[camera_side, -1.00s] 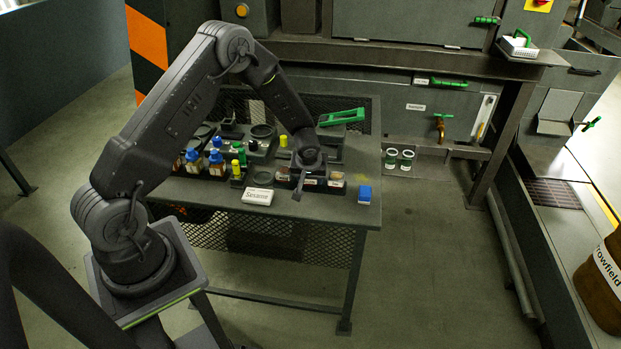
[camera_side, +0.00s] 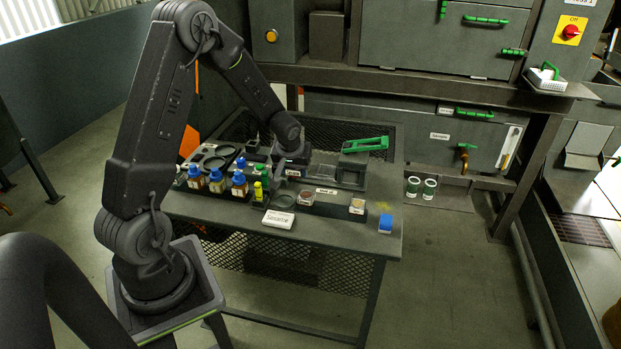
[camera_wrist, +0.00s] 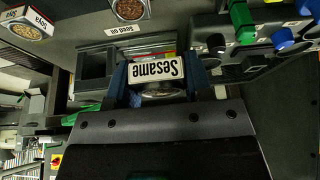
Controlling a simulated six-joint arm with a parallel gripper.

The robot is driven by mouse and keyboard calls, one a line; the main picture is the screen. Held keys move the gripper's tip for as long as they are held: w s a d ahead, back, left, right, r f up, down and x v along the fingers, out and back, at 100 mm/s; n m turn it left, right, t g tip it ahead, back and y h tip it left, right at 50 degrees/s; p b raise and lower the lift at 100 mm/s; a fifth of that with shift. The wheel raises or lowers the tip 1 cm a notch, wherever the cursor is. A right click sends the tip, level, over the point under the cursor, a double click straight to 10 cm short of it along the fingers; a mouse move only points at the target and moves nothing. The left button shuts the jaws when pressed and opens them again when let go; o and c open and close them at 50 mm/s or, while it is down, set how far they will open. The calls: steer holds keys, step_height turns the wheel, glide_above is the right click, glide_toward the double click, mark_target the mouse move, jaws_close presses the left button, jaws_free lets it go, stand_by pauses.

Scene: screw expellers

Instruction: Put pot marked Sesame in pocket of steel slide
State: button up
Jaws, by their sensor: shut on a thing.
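The pot marked Sesame (camera_wrist: 157,72) is between my gripper's two fingers (camera_wrist: 158,82) in the wrist view, its label facing the camera upside down. In the side view my gripper (camera_side: 291,163) hangs above the table behind the front row of pots, shut on the pot; its fingers are small and dark there. The steel slide (camera_side: 325,169) seems to be the grey plate with a square dark pocket (camera_side: 352,174), right of my gripper. In the wrist view the pocket (camera_wrist: 95,66) lies left of the pot, apart from it. Part of the slide is hidden behind the pot.
Two other pots (camera_side: 306,197) (camera_side: 357,206) stand at the front, with a gap and a label strip between them. Blue-capped bottles (camera_side: 217,180) stand left.

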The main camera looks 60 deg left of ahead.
steer(key=shift+s+a+r, duration=0.15)
steer(key=shift+a+r, duration=0.15)
steer(key=shift+a, duration=0.2)
steer(key=shift+w+a+f+m, duration=0.1)
steer(key=shift+w+a+m, duration=0.15)
steer(key=shift+a+m, duration=0.05)
steer(key=w+a+f+m+t+h, duration=0.1)
steer(key=w+a+f+m+h, duration=0.1)
steer(key=w+a+m, duration=0.35)
steer(key=m+h, duration=0.4)
steer(key=m, duration=0.8)
glide_above(331, 173)
steer(key=s+a, duration=0.1)
steer(key=shift+g, duration=0.4)
steer(key=shift+f, duration=2.35)
steer(key=shift+f, duration=1.05)
